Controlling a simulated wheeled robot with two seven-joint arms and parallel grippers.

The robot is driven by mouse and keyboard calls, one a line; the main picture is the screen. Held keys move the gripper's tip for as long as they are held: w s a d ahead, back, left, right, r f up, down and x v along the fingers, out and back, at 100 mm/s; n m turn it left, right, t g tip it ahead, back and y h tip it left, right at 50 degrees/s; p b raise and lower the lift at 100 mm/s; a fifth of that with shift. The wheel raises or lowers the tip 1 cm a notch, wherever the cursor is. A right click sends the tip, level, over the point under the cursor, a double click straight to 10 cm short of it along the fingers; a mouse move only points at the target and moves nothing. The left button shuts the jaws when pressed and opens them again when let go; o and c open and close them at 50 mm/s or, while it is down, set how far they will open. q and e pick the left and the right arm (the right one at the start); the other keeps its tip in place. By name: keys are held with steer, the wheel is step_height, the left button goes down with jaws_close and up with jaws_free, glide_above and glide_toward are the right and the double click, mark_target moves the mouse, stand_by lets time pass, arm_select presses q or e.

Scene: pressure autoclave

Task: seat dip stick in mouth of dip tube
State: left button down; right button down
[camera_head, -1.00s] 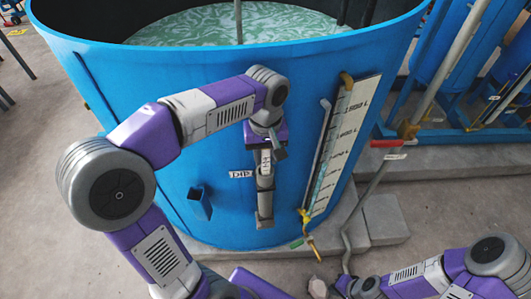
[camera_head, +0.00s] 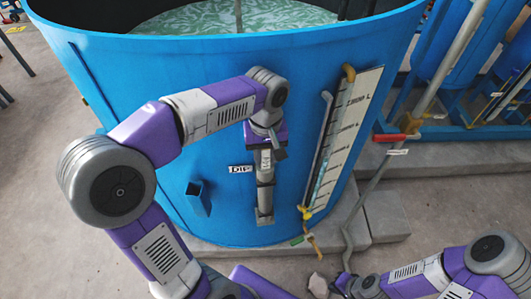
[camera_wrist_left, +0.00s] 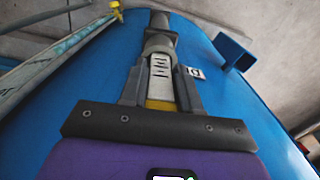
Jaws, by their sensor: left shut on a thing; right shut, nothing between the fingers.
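The dip tube (camera_head: 265,196) is a grey pipe on the front of the blue tank, beside a DIP label (camera_head: 240,169). It also shows in the left wrist view (camera_wrist_left: 160,42). My left gripper (camera_head: 265,151) is just above the tube's upper end, shut on the dip stick (camera_wrist_left: 161,88), a pale flat strip with dark marks and a yellow part near the fingers. The stick lines up with the tube; the fingers and collar hide how far it is inside. My right gripper (camera_head: 343,287) is shut and empty low in the head view, small and partly unclear.
The blue tank (camera_head: 120,120) holds greenish liquid. A level gauge board (camera_head: 345,135) with a yellow tap (camera_head: 307,213) stands right of the tube, and a blue square stub (camera_head: 197,198) left of it. Concrete blocks (camera_head: 386,216) and a red-handled pipe valve (camera_head: 390,138) are further right.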

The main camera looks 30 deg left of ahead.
arm_select(q)
steer(key=shift+f, duration=0.15)
steer(key=c, duration=0.7)
jaws_free()
steer(key=shift+c, duration=0.2)
steer(key=shift+r+p, duration=1.25)
steer(key=shift+r, duration=2.55)
